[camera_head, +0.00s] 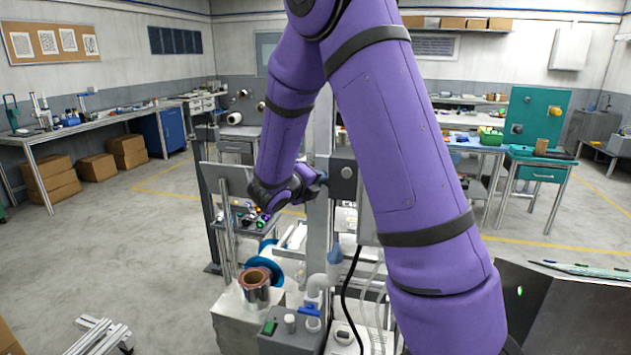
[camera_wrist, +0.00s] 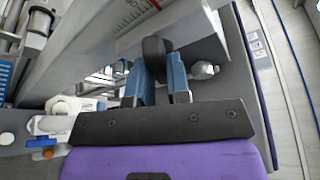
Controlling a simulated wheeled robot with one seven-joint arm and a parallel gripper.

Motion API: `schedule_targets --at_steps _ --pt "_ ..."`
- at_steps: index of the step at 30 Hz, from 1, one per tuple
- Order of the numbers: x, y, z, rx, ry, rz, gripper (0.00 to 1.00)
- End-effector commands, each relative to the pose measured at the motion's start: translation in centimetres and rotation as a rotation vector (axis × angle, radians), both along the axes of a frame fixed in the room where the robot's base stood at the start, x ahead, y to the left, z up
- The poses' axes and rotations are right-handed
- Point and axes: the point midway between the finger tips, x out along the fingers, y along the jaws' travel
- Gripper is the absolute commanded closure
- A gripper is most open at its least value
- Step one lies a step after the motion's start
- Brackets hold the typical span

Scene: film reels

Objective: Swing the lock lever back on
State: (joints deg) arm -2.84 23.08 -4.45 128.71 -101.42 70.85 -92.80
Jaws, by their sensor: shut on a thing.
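In the wrist view, the two blue fingers of my gripper (camera_wrist: 164,72) are closed on a black rounded knob (camera_wrist: 154,46), which looks like the end of the lock lever. The fingers hide most of the knob's lower part and the rest of the lever. The knob sits against a grey metal machine body (camera_wrist: 185,30) with a printed scale. In the head view, my gripper (camera_head: 321,179) is at the upright grey column (camera_head: 322,215) of the machine. The lever itself cannot be made out there.
A grey box with pipes (camera_head: 292,338) stands in front. A dark panel (camera_head: 565,310) is at the right. Open floor (camera_head: 130,235) lies to the left.

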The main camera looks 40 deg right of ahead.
Motion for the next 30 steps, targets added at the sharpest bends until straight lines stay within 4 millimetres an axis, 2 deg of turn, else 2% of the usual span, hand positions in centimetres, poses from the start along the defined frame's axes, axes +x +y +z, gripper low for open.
schedule_targets --at_steps 30 --pt "-0.53 -0.72 0.38 0.564 -0.728 -0.007 1.00"
